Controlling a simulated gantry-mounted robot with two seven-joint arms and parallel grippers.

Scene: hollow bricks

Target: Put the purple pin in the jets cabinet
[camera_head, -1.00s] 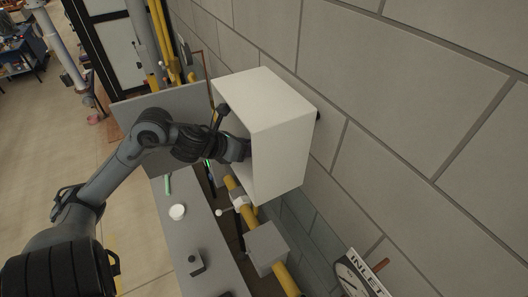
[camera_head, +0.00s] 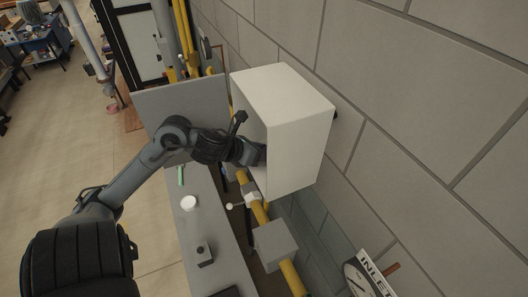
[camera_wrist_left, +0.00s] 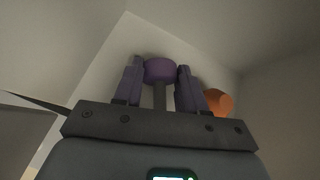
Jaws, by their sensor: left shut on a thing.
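The white cabinet (camera_head: 300,135) hangs on the block wall in the head view, and its grey door (camera_head: 180,105) stands open to the left. My left arm reaches in through the opening. My right gripper is not in view.
An orange rounded object (camera_wrist_left: 218,102) is inside the cabinet, just right of my gripper. Below the cabinet, a grey bench (camera_head: 215,245) holds a white round container (camera_head: 189,203) and a small grey block (camera_head: 205,255). Yellow pipes (camera_head: 292,278) run along the wall.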

